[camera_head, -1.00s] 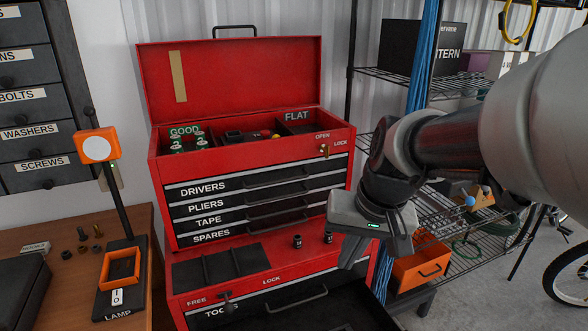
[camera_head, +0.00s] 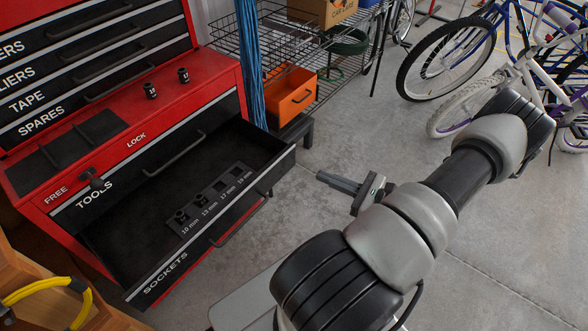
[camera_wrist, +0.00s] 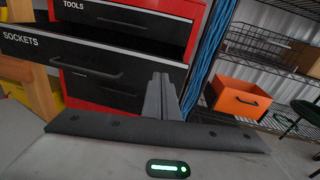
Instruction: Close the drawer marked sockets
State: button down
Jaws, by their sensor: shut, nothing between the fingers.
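The TOOLS drawer (camera_head: 150,170) above is shut. Two loose sockets (camera_head: 150,91) stand on the chest's ledge. A wire shelf with an orange bin (camera_head: 292,94) and blue cords (camera_head: 250,65) stand to the right of the chest. Bicycles (camera_head: 450,60) stand farther right. The concrete floor between is clear.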

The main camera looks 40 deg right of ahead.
aim_at(286, 155)
jog(key=w, duration=0.4)
jog(key=w+a+f+m+h+b, duration=0.1)
jog(key=w, duration=0.3)
jog(key=w+a+f+m+t+h+b, duration=0.1)
jog(key=w, duration=0.3)
jog(key=shift+w+a+f, duration=0.1)
jog(key=shift+w, duration=0.15)
jog(key=shift+w+a, duration=0.1)
jog(key=shift+w, duration=0.15)
jog(key=b+x, duration=0.1)
jog(key=x, duration=2.2)
jog(key=shift+w+a+r, duration=0.15)
jog(key=shift+w+r, duration=0.1)
jog(key=shift+w, duration=0.2)
jog(key=shift+w+r, duration=0.1)
jog(key=shift+r, duration=0.05)
